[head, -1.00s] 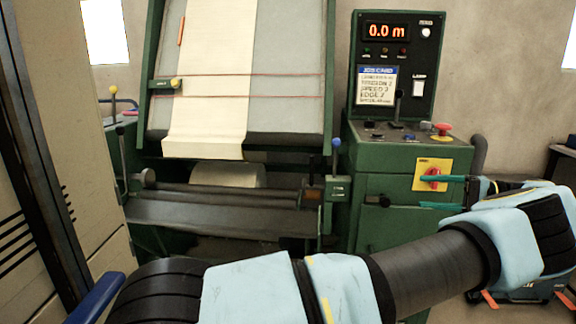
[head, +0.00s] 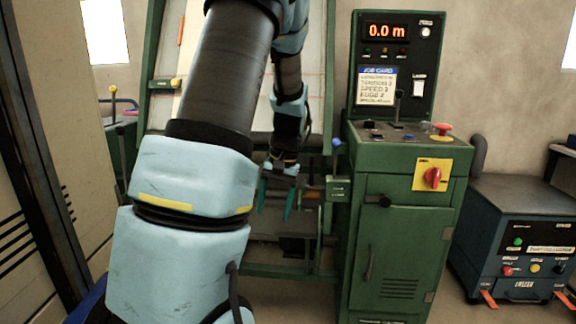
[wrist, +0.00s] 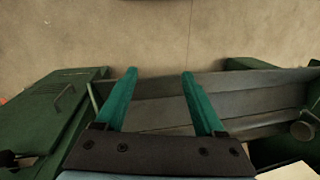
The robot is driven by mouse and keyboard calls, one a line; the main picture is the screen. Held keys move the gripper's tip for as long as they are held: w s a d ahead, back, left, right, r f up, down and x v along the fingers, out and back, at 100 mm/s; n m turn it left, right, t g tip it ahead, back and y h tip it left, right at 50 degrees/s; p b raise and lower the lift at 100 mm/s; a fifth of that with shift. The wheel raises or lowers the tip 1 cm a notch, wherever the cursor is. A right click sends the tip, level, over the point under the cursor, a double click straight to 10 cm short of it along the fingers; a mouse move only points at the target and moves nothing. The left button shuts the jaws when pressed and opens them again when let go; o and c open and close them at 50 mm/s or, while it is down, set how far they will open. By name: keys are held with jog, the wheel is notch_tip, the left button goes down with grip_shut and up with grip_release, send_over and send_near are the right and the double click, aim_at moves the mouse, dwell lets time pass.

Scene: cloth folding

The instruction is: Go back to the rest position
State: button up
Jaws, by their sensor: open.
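My gripper (head: 276,202) hangs fingers down in front of the green cloth machine, in the middle of the head view. Its two teal fingers are apart with nothing between them. The wrist view shows the open fingers (wrist: 160,75) above the machine's grey metal trough (wrist: 160,108) and the floor. My arm rises from the lower left and bends over at the top of the head view. It hides most of the cream cloth (head: 193,45) on the sloped panel.
A green control cabinet (head: 400,240) stands just right of my gripper, with a red rotary switch (head: 433,178) on a yellow plate. Its display (head: 386,31) reads 0.0 m. A dark blue unit (head: 520,235) stands at the far right. A tall beige panel (head: 75,120) is close on the left.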

jog(key=s+a+r+n+t+h, duration=0.1)
jog(key=s+a+r+t+h, duration=0.15)
jog(key=s, duration=0.95)
notch_tip(320, 180, down, 12)
jog(key=s+b, duration=0.1)
jog(key=b, duration=0.9)
notch_tip(320, 180, up, 19)
jog(key=p, duration=1.8)
jog(key=shift+a+p, duration=0.3)
jog(key=shift+s+f+g, duration=0.1)
jog(key=shift+f+g, duration=0.05)
jog(key=shift+g, duration=0.1)
